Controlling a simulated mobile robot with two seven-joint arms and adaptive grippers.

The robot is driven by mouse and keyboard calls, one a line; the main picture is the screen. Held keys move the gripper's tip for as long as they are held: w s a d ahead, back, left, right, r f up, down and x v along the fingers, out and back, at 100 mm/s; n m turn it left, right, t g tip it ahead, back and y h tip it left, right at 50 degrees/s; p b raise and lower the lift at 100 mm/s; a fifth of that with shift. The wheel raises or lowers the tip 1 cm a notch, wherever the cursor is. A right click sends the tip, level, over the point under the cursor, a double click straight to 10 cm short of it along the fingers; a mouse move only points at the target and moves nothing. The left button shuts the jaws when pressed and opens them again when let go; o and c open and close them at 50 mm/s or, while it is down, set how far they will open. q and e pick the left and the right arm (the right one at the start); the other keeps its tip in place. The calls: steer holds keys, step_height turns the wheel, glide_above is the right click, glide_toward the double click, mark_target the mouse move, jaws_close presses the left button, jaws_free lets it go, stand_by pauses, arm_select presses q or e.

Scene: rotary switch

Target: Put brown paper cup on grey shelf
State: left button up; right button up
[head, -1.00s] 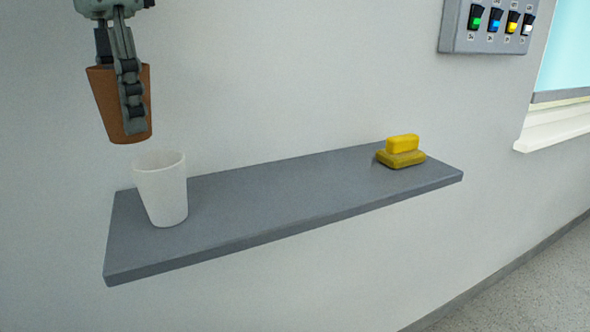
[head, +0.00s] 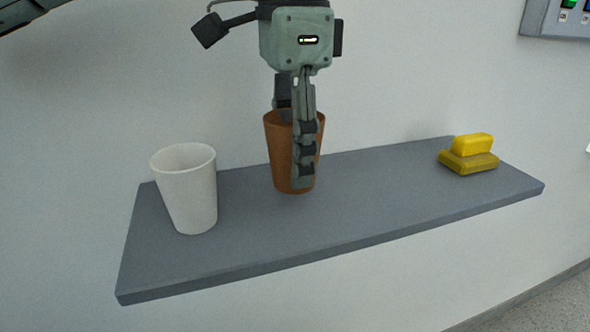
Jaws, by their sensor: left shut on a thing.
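The brown paper cup (head: 281,158) is upright over the grey shelf (head: 370,205), left of the shelf's middle and toward the back. Its base appears to be at the shelf surface, but I cannot tell whether it touches. My left gripper (head: 302,165) points down and is shut on the cup, with one finger in front of the cup's outer wall and another part at the rim. The finger hides part of the cup's front. My right gripper is not in view.
A white cup (head: 189,192) stands upright at the shelf's left end. A yellow two-part object (head: 469,155) lies near the right end. The shelf between the brown cup and the yellow object is clear. A switch panel (head: 560,18) is on the wall at upper right.

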arm_select(q)
steer(key=shift+f, duration=1.45)
steer(key=o, duration=0.8)
step_height(320, 180, up, 12)
steer(key=shift+r, duration=0.15)
